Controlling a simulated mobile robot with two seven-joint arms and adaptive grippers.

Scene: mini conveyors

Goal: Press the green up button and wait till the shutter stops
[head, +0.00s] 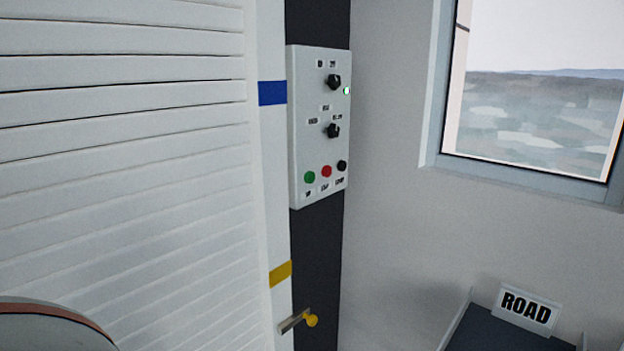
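A white control panel (318,125) is fixed to a dark vertical strip in the middle of the head view. Along its lower edge sit the green up button (309,177), a red button (326,171) and a black button (342,165). Two black knobs sit above them, at the upper (333,82) and middle (332,131) part of the panel. A small green lamp (346,91) is lit near the upper knob. The white slatted shutter (120,170) fills the left side; its lower edge is out of view. Neither gripper is in view.
The white frame post beside the shutter bears a blue mark (272,92) and a yellow mark (280,273). A lever with a yellow knob (311,320) sticks out below the panel. A window (540,90) and a ROAD sign (526,311) on a dark surface are at right.

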